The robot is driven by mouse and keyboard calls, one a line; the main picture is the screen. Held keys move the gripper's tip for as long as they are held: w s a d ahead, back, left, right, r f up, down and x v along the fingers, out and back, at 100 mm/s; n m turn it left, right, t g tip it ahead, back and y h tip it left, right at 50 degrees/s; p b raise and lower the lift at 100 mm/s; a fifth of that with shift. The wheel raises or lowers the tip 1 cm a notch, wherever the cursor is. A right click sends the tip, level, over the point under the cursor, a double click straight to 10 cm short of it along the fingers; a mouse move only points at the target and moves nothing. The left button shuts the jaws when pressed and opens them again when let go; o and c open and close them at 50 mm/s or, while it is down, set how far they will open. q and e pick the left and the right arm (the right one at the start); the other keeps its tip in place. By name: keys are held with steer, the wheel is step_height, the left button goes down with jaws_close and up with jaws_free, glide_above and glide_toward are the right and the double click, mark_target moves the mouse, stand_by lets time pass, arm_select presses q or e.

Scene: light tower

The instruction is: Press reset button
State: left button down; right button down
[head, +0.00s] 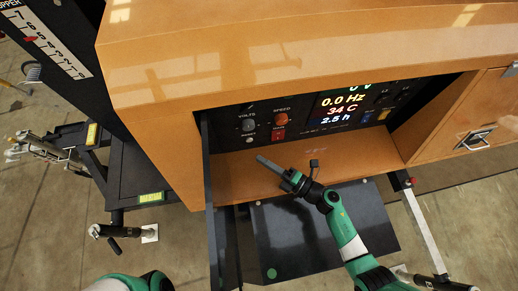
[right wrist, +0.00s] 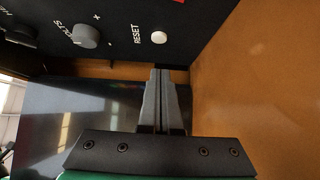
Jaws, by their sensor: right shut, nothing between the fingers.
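The reset button (right wrist: 159,37) is a small round white button beside the printed word RESET on the black control panel (right wrist: 115,45) in the right wrist view. In the head view the button (head: 250,140) shows small at the panel's lower left, below the volts knob (head: 249,124). My right gripper (head: 262,160) is shut and empty inside the orange recess, a little below and to the right of the button. In the right wrist view its closed fingertips (right wrist: 160,72) point toward the panel, with a visible gap to the button. My left gripper is out of view.
The orange cabinet overhangs the recess, with a side wall close to the right of my fingers in the wrist view. An orange speed knob (head: 281,117), a red switch (head: 278,133) and a lit display (head: 340,101) share the panel. A black open door (head: 320,235) lies below.

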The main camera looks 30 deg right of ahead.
steer(key=p+v, duration=0.1)
steer(key=v, duration=0.6)
steer(key=shift+s+d+r, duration=0.1)
steer(key=shift+s+d, duration=0.2)
steer(key=shift+d, duration=0.05)
